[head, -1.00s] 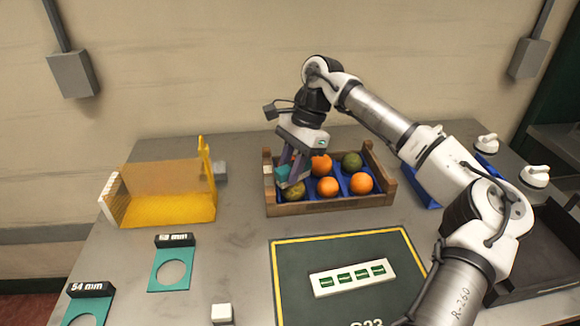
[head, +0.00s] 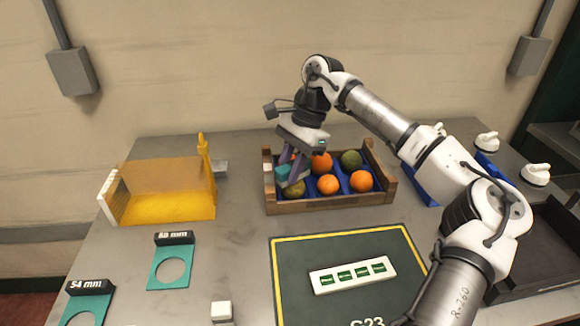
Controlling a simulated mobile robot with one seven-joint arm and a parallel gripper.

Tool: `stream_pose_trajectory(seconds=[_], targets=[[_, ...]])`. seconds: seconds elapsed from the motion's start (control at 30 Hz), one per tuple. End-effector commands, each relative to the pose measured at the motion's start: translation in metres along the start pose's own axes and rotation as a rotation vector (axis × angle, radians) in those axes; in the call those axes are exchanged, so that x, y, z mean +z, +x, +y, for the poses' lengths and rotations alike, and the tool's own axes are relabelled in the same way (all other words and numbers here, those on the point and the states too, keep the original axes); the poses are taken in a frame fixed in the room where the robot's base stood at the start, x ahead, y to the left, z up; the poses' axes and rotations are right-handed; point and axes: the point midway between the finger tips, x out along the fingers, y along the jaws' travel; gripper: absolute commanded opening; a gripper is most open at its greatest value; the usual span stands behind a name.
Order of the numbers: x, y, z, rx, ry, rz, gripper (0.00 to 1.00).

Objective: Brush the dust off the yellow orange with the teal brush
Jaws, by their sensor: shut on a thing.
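My gripper (head: 292,176) is at the left side of the wooden crate (head: 335,204), pointing down. It is shut on the teal brush (head: 283,172). The brush is right over a dull, brownish-yellow orange (head: 294,188) in the front left compartment; I cannot tell whether it touches. This fruit looks dusty and is partly hidden by the brush and fingers. Bright oranges lie in the front middle (head: 328,184), front right (head: 361,181) and back middle (head: 321,163). The back left compartment is mostly hidden by my gripper.
A yellow box (head: 160,208) stands at the left. Teal ring gauges (head: 170,268) (head: 88,304) lie at the front left. A dark mat (head: 400,250) with a white strip of green labels (head: 352,276) lies before the crate. A dark tray (head: 535,255) is at the right.

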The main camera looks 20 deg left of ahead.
Motion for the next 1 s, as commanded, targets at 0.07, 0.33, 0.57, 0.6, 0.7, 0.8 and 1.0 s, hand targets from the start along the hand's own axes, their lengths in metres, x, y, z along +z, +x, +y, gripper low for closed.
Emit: stream_pose_trajectory(seconds=[0.07,0.33,0.57,0.6,0.7,0.8,1.0], targets=[[0.0,0.001,0.0,0.002,0.001,0.0,0.02],[-0.001,0.001,0.0,0.002,0.001,0.0,0.02],[-0.005,-0.001,0.0,0.002,0.001,0.0,0.02],[-0.007,-0.002,0.0,0.002,0.002,0.0,0.02],[-0.012,-0.004,0.0,0.002,0.003,0.0,0.02],[-0.013,-0.005,0.0,0.002,0.001,0.0,0.02],[-0.007,-0.002,0.0,0.002,0.0,0.001,0.02]])
